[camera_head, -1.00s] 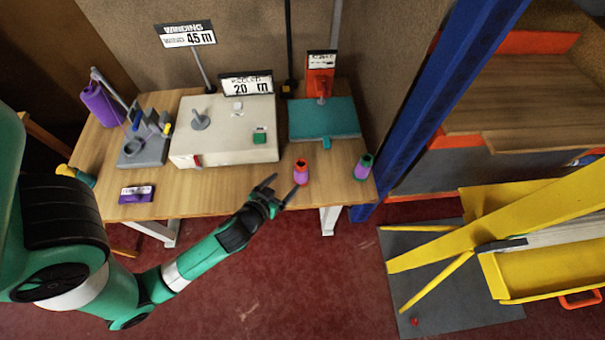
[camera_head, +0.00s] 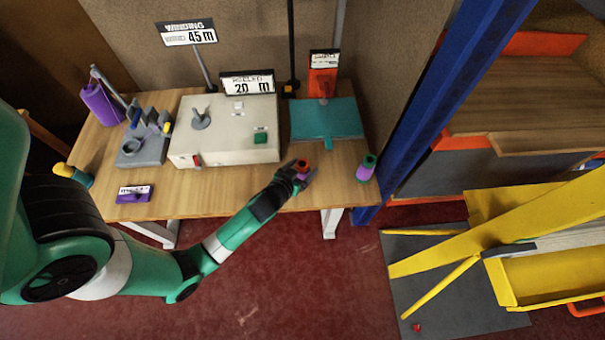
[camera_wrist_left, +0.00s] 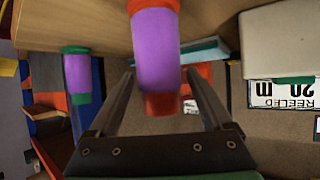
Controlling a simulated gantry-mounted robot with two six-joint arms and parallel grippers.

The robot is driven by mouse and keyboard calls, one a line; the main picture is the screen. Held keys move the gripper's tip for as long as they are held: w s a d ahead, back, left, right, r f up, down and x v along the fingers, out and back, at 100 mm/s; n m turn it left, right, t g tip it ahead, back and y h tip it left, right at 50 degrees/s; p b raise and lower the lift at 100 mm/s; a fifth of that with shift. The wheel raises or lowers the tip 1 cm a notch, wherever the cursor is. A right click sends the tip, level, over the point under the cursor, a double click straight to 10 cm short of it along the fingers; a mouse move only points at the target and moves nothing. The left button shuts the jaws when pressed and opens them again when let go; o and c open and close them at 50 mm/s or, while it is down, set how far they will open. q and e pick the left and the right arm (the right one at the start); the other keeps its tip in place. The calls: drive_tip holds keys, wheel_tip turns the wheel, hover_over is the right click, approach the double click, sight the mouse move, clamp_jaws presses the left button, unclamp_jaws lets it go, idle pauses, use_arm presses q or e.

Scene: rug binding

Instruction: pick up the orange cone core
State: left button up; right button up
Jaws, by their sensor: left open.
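The orange cone core (camera_head: 301,163), wound with purple thread, stands on the table near its front edge. Only its orange top shows clearly in the head view. In the left wrist view the orange cone core (camera_wrist_left: 156,50) shows its purple body and orange ends. My left gripper (camera_head: 302,174) is open at the cone. In the left wrist view the fingers of my left gripper (camera_wrist_left: 160,76) lie on either side of the cone, with gaps visible; I cannot tell its exact depth between them. My right gripper is not in view.
A green cone core with purple thread (camera_head: 366,167) stands at the table's right corner. Behind are a teal plate (camera_head: 325,120) and a cream box (camera_head: 222,148). A blue post (camera_head: 425,110) rises to the right. The table front between the purple label and my gripper is clear.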

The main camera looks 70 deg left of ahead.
use_arm(q)
clamp_jaws()
idle(0.3)
drive_tip(key=shift+r, duration=0.1)
drive_tip(key=r, duration=0.1)
drive_tip(key=r+p, duration=0.1)
drive_tip(key=r, duration=0.1)
drive_tip(key=r+p, duration=0.1)
drive_tip(key=shift+s+d+r, duration=0.1)
drive_tip(key=shift+s+r, duration=0.1)
drive_tip(key=shift+s, duration=0.15)
drive_tip(key=s+d+r+p, duration=0.2)
drive_tip(key=s+r, duration=0.2)
drive_tip(key=s, duration=0.2)
drive_tip(key=s+d+r+p, duration=0.2)
drive_tip(key=s+r, duration=0.2)
drive_tip(key=s, duration=0.2)
drive_tip(key=shift+s+d+r, duration=0.25)
drive_tip(key=shift+s+d, duration=0.05)
